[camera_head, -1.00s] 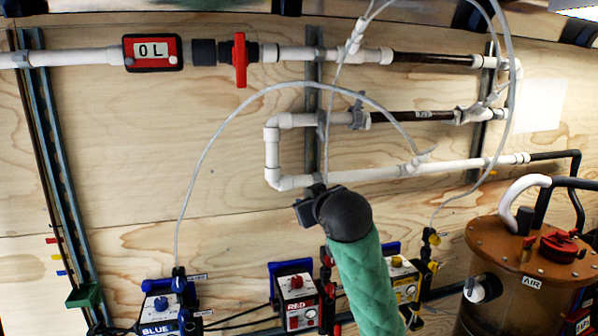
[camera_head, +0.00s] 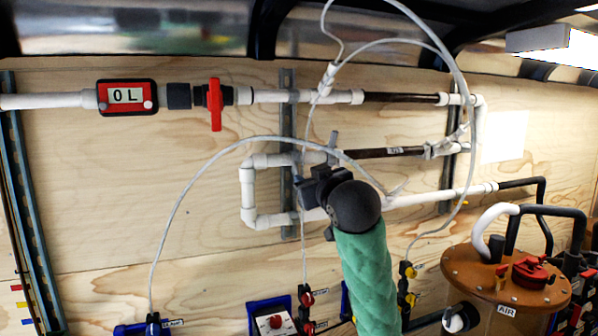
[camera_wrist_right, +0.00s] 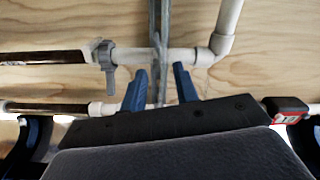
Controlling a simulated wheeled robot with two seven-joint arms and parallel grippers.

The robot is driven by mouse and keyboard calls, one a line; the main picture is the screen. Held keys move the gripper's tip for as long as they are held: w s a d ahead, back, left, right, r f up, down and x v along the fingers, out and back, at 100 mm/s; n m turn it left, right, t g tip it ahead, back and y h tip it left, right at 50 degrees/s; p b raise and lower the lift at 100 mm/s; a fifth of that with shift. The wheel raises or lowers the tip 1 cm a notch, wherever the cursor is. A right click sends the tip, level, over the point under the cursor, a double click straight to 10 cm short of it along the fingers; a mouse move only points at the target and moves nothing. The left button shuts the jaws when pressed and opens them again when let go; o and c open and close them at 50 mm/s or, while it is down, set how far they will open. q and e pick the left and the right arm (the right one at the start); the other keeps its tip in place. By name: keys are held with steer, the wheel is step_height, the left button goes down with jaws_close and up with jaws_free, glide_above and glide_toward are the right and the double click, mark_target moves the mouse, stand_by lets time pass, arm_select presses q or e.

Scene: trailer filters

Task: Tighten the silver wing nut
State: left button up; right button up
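A grey, wing-shaped fitting (camera_head: 333,142) sits on the middle pipe run, at the joint of white and brown pipe. It also shows in the right wrist view (camera_wrist_right: 107,62), left of the fingers. I cannot tell whether it is the silver wing nut. Another small grey piece (camera_wrist_right: 158,45) is where the pipe crosses the strut. My right gripper (camera_wrist_right: 160,85) is open, its two blue fingers apart with nothing clearly between them. In the head view the right gripper (camera_head: 318,185) is partly hidden by its own wrist, just below the middle pipe. My left gripper is not in view.
A vertical metal strut (camera_head: 286,115) backs the pipes on a plywood wall. A red valve handle (camera_head: 215,104) and a meter reading 0 L (camera_head: 127,97) are on the upper pipe. A brown tank (camera_head: 500,272) stands at lower right.

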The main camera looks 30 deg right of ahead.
mark_target(297, 171)
steer(key=p+x, duration=0.3)
steer(key=x, duration=0.2)
steer(key=shift+w+r, duration=0.1)
steer(key=shift+w, duration=0.35)
steer(key=shift+w+d, duration=0.2)
steer(key=shift+w, duration=0.35)
jaws_close()
